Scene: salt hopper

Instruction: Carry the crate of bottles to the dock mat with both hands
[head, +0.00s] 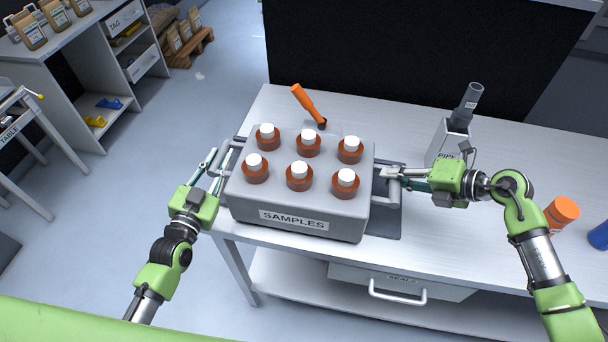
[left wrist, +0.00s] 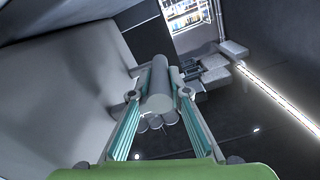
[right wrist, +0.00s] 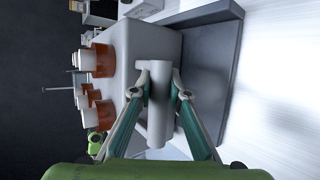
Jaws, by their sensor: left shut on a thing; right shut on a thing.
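The grey crate (head: 300,222) labelled SAMPLES fills the middle of the head view. It holds several brown bottles with white caps (head: 299,169) and looks about level. My left gripper (head: 212,171) is shut on the crate's left bar handle, which also shows in the left wrist view (left wrist: 158,88). My right gripper (head: 402,179) is shut on the right bar handle, also seen in the right wrist view (right wrist: 158,110). A dark grey mat (head: 389,222) shows on the table under and right of the crate. I cannot tell whether the crate touches it.
An orange-handled tool (head: 306,103) lies behind the crate. A grey PIPE holder (head: 447,143) with a tube stands behind my right gripper. The table's left edge is close to the crate.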

